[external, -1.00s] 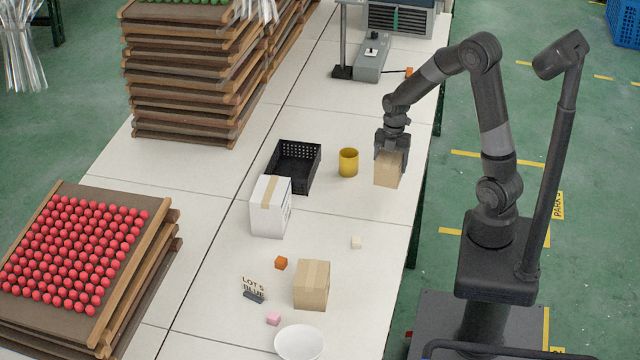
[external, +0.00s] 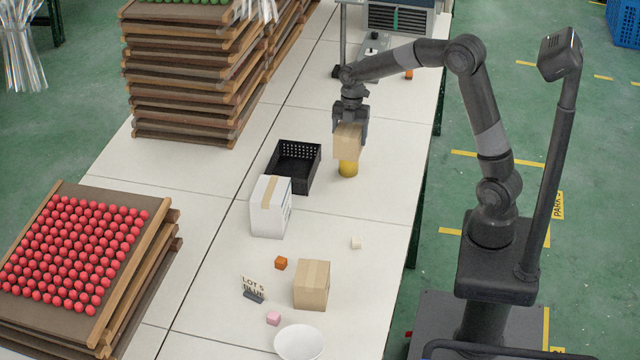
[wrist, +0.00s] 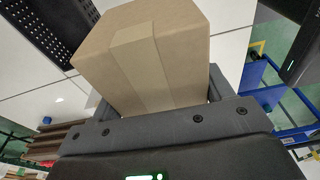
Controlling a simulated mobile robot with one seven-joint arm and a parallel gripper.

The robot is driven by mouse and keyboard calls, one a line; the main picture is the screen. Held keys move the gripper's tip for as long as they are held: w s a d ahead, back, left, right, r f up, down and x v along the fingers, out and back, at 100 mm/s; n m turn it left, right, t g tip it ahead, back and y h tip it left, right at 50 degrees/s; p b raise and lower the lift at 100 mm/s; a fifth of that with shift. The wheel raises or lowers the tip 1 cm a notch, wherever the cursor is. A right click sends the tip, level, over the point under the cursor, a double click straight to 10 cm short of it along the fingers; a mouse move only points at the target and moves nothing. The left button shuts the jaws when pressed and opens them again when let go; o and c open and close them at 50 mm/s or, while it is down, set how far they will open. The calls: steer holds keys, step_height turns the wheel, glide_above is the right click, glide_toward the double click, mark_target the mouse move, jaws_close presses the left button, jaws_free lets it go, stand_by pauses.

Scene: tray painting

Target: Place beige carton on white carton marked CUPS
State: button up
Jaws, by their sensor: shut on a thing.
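My gripper (external: 350,127) is shut on a beige carton (external: 347,143) and holds it in the air, in front of and partly over the yellow cup in the external view. The carton also fills the middle of the wrist view (wrist: 150,58), with a tape strip along it. The white carton (external: 267,212) stands on the table, to the left of and nearer than my gripper, with tape on top. Its marking is too small to read. A second beige carton (external: 311,286) stands on the table near the front.
A black crate (external: 310,180) stands just behind the white carton; its perforated wall shows in the wrist view (wrist: 40,22). The yellow cup (external: 348,169) is beside it. Small cubes, a sign (external: 253,288) and a white bowl (external: 299,343) lie nearer. Stacked trays (external: 190,100) stand left.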

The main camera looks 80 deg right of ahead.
steer(key=w+a+r, duration=0.7)
steer(key=w+a, duration=0.3)
steer(key=w, duration=0.2)
glide_above(279, 191)
step_height(279, 191, down, 7)
steer(key=shift+a+f, duration=0.1)
steer(key=shift+f, duration=1.7)
steer(key=o, duration=1.4)
steer(key=shift+s+f, duration=0.1)
steer(key=shift+f, duration=0.1)
